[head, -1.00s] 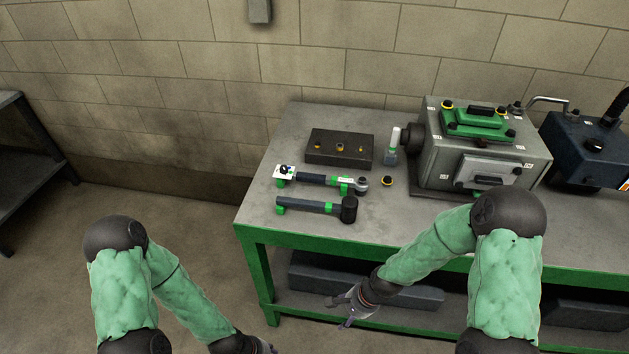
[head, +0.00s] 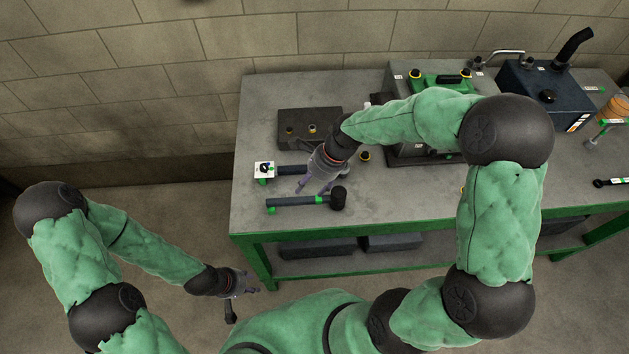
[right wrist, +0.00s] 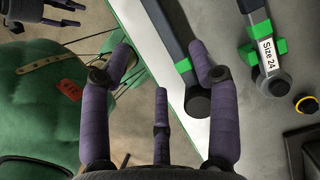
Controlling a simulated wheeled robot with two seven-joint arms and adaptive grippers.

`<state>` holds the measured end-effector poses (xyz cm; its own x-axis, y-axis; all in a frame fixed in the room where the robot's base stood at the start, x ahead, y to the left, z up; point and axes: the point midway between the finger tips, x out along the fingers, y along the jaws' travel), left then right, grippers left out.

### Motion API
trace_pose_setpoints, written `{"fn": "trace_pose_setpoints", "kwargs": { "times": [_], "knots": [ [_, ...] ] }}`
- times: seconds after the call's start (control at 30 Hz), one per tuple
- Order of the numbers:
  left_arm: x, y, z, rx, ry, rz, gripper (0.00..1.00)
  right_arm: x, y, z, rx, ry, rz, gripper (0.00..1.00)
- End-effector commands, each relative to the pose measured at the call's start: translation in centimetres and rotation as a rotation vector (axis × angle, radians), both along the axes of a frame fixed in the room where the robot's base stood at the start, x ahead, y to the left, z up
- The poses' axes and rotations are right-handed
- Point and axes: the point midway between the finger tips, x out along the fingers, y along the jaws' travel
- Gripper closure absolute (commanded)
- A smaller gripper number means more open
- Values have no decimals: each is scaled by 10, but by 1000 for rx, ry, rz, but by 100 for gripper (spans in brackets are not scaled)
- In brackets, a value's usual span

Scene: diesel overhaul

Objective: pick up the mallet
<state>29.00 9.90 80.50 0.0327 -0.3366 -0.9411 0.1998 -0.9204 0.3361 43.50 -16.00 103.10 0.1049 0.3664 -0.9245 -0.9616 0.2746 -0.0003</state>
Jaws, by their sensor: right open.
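The mallet lies on the grey bench top near its front edge. Its dark handle with green bands (head: 290,203) points left and its black head (head: 338,198) is at the right. In the right wrist view the mallet (right wrist: 172,32) shows beyond the fingers, its round head near the right finger. My right gripper (head: 315,187) is open and empty, just above and behind the mallet's handle. Its three purple fingers (right wrist: 160,62) are spread, with no contact visible. My left gripper (head: 246,284) hangs off the bench's front left corner, its fingers apart.
A wrench (head: 290,170) with a white tag lies just behind the mallet, partly hidden by my right gripper. A dark block (head: 295,118) stands behind it. A small black and yellow ring (head: 365,156) and a grey machine (head: 398,72) are to the right. Bare bench (head: 400,205) lies right of the mallet.

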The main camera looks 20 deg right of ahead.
Motion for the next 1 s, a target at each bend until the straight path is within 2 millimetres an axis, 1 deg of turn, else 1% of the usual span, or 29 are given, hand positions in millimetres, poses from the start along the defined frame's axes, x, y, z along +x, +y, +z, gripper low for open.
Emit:
{"fn": "trace_pose_setpoints", "kwargs": {
  "times": [0.3,0.63,0.9,1.0],
  "knots": [
    [-2,0,-10,-1,3,0,60,3,16,-42,1,7,-2,39],
    [-1,0,-13,0,2,-1,60,5,21,-60,1,6,-2,39],
    [-1,0,-23,0,2,-1,60,10,30,-95,1,5,0,39],
    [-1,0,-24,0,2,-1,60,12,33,-101,0,4,-1,39]
  ]
}}
